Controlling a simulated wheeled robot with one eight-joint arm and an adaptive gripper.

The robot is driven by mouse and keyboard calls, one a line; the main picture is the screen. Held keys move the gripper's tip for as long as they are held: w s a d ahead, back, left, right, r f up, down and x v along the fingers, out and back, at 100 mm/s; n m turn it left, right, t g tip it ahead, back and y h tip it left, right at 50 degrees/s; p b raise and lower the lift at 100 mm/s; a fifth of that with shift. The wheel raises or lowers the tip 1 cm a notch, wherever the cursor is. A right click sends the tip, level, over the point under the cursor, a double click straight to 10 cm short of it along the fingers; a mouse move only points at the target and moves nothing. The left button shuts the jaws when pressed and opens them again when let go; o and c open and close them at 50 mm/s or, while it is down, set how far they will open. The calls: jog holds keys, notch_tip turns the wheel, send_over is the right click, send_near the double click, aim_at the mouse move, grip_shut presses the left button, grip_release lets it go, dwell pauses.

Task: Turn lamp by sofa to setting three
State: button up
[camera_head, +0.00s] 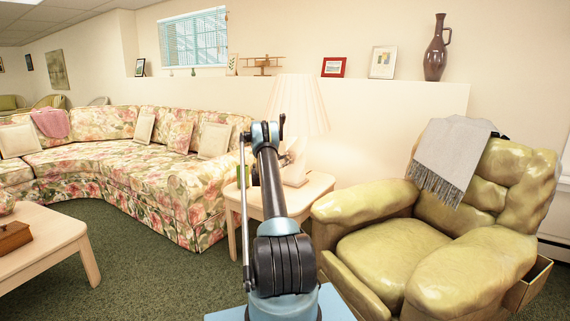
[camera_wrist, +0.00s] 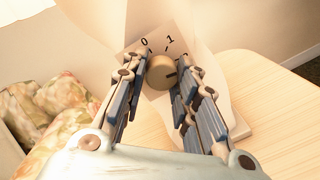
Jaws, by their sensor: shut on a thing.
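The lamp by the sofa has a pale pleated shade (camera_head: 308,104) and a cream base (camera_head: 295,175), and stands on a small wooden side table (camera_head: 318,184). In the wrist view a round tan knob (camera_wrist: 159,73) sits on the lamp's slanted cream dial face. The marks 0 and 1 show above the knob; any further marks are hidden by my right finger. A dark line on the knob points right, toward that finger. My gripper (camera_wrist: 165,56) has its fingers on both sides of the knob and is shut on it. In the head view my arm hides part of the lamp and table.
A floral sofa (camera_head: 165,188) stands left of the side table, and a green leather recliner (camera_head: 400,245) with a grey throw stands right. A wooden coffee table (camera_head: 55,235) is at the far left. Green carpet (camera_head: 150,275) is open between the coffee table and my arm.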

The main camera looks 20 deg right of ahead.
jog(key=shift+m, duration=0.3)
jog(key=m, duration=0.3)
jog(key=shift+m, duration=0.4)
jog(key=m, duration=0.5)
jog(key=shift+s+y, duration=0.15)
jog(key=shift+y, duration=0.25)
jog(key=o, duration=1.1)
